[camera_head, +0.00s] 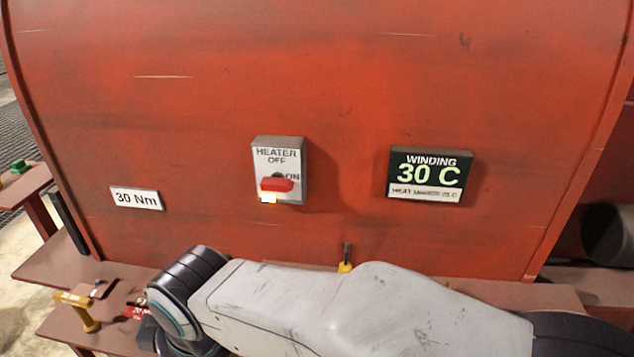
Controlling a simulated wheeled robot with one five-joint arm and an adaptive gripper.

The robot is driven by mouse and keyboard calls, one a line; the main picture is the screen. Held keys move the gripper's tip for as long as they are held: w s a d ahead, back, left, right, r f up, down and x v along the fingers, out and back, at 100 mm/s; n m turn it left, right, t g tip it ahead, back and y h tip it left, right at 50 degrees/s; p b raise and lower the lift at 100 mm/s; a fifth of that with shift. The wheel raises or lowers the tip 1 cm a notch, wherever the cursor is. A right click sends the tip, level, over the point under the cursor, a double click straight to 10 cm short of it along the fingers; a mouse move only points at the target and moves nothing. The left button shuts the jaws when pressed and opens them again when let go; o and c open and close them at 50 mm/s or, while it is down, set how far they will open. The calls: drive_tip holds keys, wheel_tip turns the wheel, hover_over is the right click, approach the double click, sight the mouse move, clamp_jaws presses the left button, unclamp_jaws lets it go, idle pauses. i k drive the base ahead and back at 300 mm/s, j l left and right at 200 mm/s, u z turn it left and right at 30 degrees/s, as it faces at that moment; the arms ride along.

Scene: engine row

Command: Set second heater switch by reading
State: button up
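The heater switch (279,160) is a grey-white box on the red housing, with HEATER and OFF at its top and ON at its right. Its red knob (277,185) lies roughly level, just below and left of the ON mark. A pale bright patch shows under the knob's left end. To the right, a dark display (430,173) reads WINDING 30 C. The small line below it seems to say heat under 25 C, but it is hardly legible. My grey arm crosses the bottom of the view, below the switch and apart from it. My gripper is not in view.
A plate marked 30 Nm (136,198) is at the left of the red curved housing (360,80). A yellow-based pin (345,262) stands below the switch. A brass-coloured fitting (84,312) and red tag sit lower left. The housing between switch and display is bare.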

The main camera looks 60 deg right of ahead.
sight(277, 181)
drive_tip(key=k+l+z, duration=0.15)
drive_tip(key=z, duration=1.1)
